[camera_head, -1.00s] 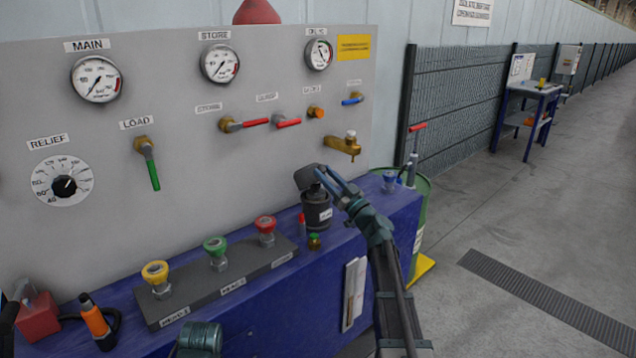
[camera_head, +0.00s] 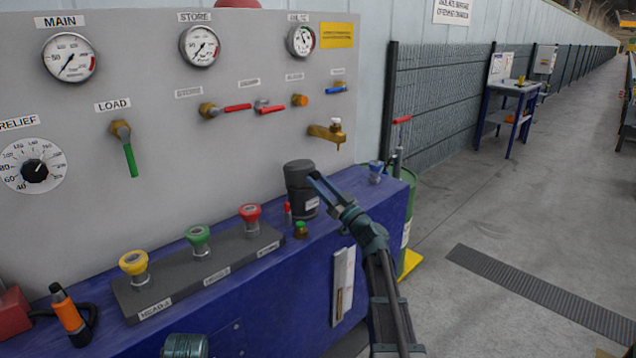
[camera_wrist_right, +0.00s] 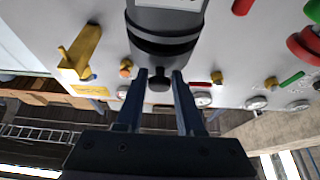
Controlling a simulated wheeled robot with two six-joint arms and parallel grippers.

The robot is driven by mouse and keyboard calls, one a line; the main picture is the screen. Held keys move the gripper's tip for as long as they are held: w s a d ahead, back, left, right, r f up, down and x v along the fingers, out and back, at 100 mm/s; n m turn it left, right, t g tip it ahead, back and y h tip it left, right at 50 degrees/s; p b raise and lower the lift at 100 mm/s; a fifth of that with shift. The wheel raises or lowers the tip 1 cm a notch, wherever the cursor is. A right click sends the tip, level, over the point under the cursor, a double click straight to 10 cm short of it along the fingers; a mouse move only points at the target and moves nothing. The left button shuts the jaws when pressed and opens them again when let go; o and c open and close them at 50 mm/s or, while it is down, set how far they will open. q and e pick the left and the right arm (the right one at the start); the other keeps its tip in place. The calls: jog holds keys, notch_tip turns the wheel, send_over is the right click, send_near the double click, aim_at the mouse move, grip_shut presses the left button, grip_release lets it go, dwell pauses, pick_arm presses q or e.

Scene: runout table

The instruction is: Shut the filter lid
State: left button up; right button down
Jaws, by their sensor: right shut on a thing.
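The filter is a dark grey canister (camera_head: 302,200) with a white label, upright at the right end of the blue bench. Its dark lid (camera_head: 299,166) lies level on top, with no gap that I can make out. My right gripper (camera_head: 316,180) is at the front right of the filter, its fingers at lid height. In the right wrist view, the fingers (camera_wrist_right: 160,78) are shut on the small dark tab (camera_wrist_right: 159,83) at the lid's edge. The fingers hide part of the filter's right side in the head view.
A red-capped item (camera_head: 287,213) and a small green-topped fitting (camera_head: 300,231) stand close in front of the filter. A brass tap (camera_head: 327,132) juts from the panel above it. A blue-topped fitting (camera_head: 375,170) is to the right. Red, green and yellow knobs line the block (camera_head: 168,279) at left.

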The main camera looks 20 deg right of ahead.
jog(key=shift+a+f, duration=0.1)
jog(key=shift+f, duration=0.35)
jog(key=c, duration=0.6)
grip_release()
jog(key=shift+w, duration=0.1)
jog(key=shift+o, duration=0.2)
jog(key=shift+f, duration=0.1)
jog(key=b+v, duration=0.6)
jog(key=v, duration=0.8)
